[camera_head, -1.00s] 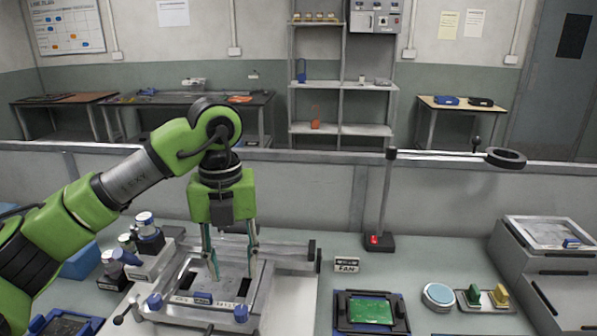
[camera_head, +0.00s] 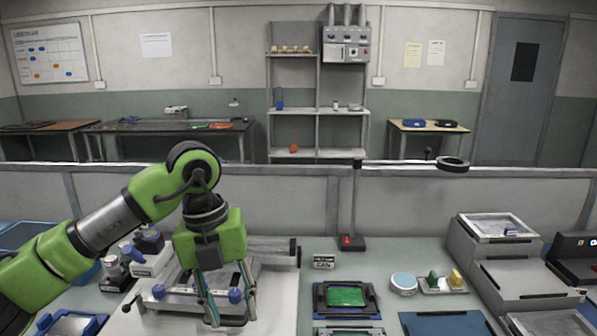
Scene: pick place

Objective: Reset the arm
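My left arm, green and grey, comes in from the left, and my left gripper (camera_head: 232,320) points down. Its two thin fingers stand apart, with nothing seen between them. It is in front of or above the front edge of a grey metal fixture (camera_head: 180,297) with blue knobs on a white board. I cannot tell whether the fingertips touch anything. The gripper and fingers hide much of the fixture. My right gripper is not in view.
A green board in a dark frame (camera_head: 320,299), a light blue round pad (camera_head: 404,283) and a small tray (camera_head: 441,290) lie to the right. Grey stepped units (camera_head: 488,265) stand at the far right. Small bottles (camera_head: 114,273) stand left of the fixture.

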